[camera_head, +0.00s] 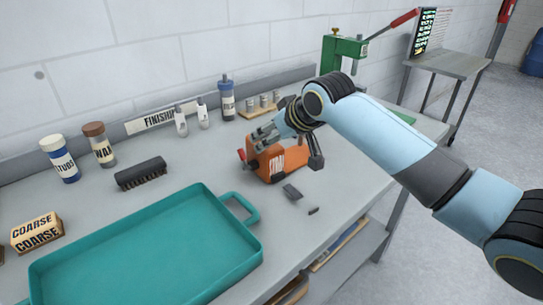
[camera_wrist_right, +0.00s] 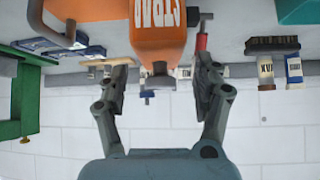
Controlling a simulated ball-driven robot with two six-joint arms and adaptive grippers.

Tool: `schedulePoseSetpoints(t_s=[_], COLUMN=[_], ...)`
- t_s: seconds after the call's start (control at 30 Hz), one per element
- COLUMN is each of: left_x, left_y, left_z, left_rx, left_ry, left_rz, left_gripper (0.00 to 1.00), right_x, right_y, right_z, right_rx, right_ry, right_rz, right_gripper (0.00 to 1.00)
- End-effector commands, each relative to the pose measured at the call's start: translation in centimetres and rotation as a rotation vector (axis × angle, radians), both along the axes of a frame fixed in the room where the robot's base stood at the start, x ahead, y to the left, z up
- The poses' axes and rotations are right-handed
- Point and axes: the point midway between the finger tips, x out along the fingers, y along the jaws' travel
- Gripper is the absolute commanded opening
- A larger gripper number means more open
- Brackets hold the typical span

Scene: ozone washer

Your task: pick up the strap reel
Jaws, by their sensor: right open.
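The strap reel (camera_head: 282,165) is an orange body with white lettering, standing on the grey bench. It has a small red-tipped part at its left and a dark handle at its right. It also shows upside down in the wrist view (camera_wrist_right: 158,35), with a red rod close to one finger. My right gripper (camera_head: 268,134) is over the back of the reel and partly hides it. In the wrist view the right gripper (camera_wrist_right: 162,78) is open, its fingers apart on either side of the reel's near end; contact is unclear. My left gripper is not in view.
A teal tray (camera_head: 225,200) fills the bench front, with a black brush (camera_head: 141,173) behind it. Bottles (camera_head: 226,98) and a small rack (camera_head: 258,108) stand along the back. A green press (camera_head: 342,48) stands at right. Small dark pieces (camera_head: 292,192) lie before the reel.

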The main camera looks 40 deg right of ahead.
Motion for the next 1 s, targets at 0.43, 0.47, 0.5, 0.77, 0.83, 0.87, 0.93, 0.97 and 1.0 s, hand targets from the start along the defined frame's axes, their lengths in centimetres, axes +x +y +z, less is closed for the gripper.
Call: schedulePoseSetpoints(t_s=[0.43,0.47,0.5,0.77,0.83,0.87,0.93,0.97,1.0], left_x=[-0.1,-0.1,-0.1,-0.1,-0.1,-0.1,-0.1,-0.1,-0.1], left_y=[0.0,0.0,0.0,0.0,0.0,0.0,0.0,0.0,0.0], left_z=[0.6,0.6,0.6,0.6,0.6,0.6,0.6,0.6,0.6], left_rx=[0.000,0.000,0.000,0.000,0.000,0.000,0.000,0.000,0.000], left_ry=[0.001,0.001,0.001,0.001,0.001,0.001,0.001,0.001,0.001], left_rz=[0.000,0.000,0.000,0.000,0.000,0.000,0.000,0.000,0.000], left_gripper=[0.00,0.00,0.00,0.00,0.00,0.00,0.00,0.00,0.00], right_x=[4.1,4.1,4.1,4.1,4.1,4.1,4.1,4.1,4.1], right_y=[-0.2,-0.2,-0.2,-0.2,-0.2,-0.2,-0.2,-0.2,-0.2], right_z=[-3.1,-3.1,-3.2,-3.1,-3.1,-3.1,-3.1,-3.1,-3.1], right_rx=[0.000,-0.001,-0.001,-0.001,-0.001,-0.001,-0.001,-0.001,-0.001], right_ry=[0.001,0.001,0.001,0.000,0.000,0.000,0.000,0.000,0.000], right_rz=[0.000,0.001,0.001,0.001,0.001,0.001,0.001,0.001,0.001], right_gripper=[0.67,0.67,0.67,0.53,0.44,0.40,0.31,0.27,0.22])
